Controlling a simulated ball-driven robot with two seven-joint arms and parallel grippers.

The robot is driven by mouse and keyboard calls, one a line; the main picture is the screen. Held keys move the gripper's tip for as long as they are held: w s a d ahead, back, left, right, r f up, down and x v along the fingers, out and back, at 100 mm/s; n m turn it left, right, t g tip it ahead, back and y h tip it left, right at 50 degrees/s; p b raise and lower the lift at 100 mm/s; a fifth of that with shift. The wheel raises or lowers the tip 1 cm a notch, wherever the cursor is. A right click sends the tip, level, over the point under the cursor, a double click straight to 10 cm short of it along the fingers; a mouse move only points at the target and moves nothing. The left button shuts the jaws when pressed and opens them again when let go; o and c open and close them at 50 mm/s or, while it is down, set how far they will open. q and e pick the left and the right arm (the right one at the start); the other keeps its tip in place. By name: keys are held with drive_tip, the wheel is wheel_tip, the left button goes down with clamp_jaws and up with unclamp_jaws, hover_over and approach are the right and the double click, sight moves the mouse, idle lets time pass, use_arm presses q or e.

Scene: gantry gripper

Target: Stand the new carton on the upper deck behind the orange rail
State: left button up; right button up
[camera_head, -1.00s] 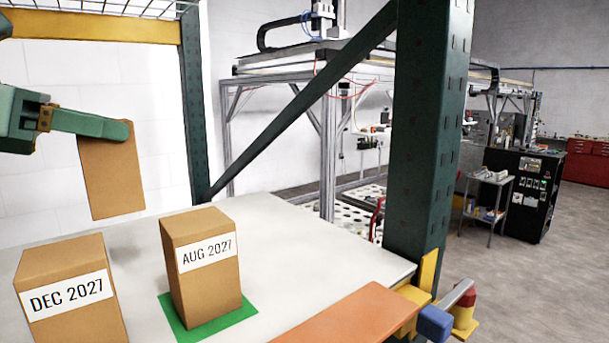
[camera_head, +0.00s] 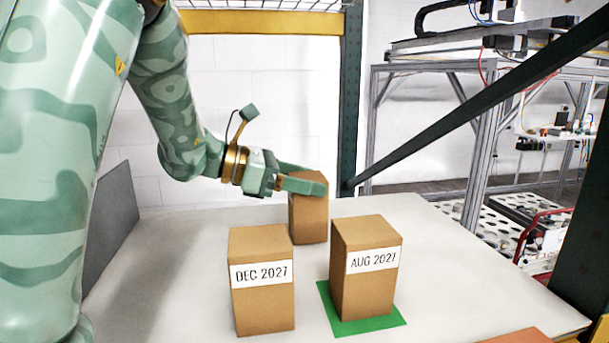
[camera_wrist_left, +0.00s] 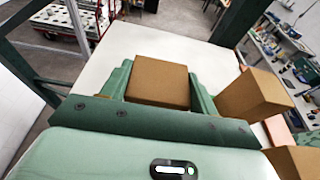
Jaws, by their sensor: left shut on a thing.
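My left gripper (camera_head: 305,184) is shut on a plain brown carton (camera_head: 309,220), gripping its upper part. The carton is upright over the back of the pale deck (camera_head: 440,255); I cannot tell whether its base touches. The wrist view shows the held carton (camera_wrist_left: 157,84) between both green fingers. A carton labelled DEC 2027 (camera_head: 262,300) stands in front of it to the left. A carton labelled AUG 2027 (camera_head: 365,290) stands in front to the right, on a green mat (camera_head: 388,324). A bit of the orange rail (camera_head: 518,337) shows at the bottom edge. My right gripper is out of view.
A dark green post (camera_head: 352,95) and a slanting brace (camera_head: 470,105) bound the deck's back right. A grey panel (camera_head: 112,222) stands at the left. The deck is clear right of the AUG carton. A gantry frame stands beyond.

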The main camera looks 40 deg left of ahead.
use_arm(q)
drive_tip(key=shift+d+f+b, duration=0.1)
drive_tip(key=shift+f+b, duration=0.1)
drive_tip(key=shift+b, duration=0.3)
drive_tip(key=o, duration=1.5)
drive_tip(key=shift+o, duration=0.2)
drive_tip(key=shift+r, duration=0.15)
drive_tip(key=b+v, duration=0.3)
drive_tip(key=v, duration=0.9)
drive_tip(key=shift+b, duration=0.4)
